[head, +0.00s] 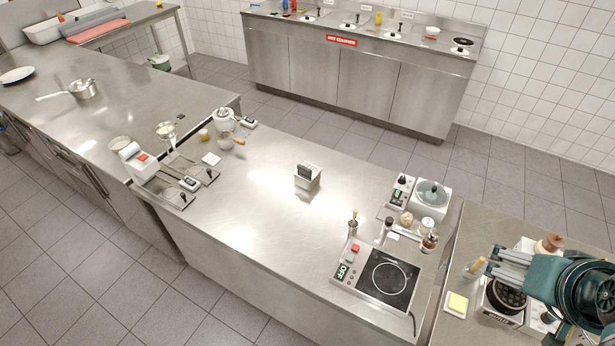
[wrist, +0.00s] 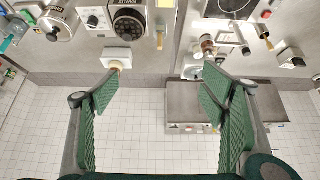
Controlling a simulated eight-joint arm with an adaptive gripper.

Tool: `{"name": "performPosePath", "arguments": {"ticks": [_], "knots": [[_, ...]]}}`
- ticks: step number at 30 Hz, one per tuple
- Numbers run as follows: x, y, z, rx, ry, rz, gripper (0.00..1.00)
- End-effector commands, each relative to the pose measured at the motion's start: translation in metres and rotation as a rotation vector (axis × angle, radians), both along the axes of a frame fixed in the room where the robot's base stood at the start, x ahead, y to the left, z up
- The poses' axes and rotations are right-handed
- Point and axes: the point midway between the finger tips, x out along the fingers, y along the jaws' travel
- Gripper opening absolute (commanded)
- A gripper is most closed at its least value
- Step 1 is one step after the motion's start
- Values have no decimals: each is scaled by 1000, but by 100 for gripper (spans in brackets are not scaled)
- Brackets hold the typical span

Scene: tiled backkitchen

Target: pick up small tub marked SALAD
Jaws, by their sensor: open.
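I cannot read the word SALAD in either view. A similar pale container (wrist: 290,60) shows at the right edge of the wrist view. My gripper (wrist: 160,82) is open and empty, its green pads wide apart, with floor and wall tiles seen between them. In the head view my arm is at the far right, over the right counter, well apart from that container.
The middle counter is clear around the pale container.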

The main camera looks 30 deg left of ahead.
Motion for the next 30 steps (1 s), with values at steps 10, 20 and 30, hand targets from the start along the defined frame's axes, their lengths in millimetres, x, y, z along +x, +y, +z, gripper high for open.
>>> {"name": "performPosePath", "arguments": {"ticks": [10,20,30], "knots": [[12,8,7,-10,14,32,72],[51,36,26,-45,62,141,72],[100,77,40,-86,117,272,72]]}}
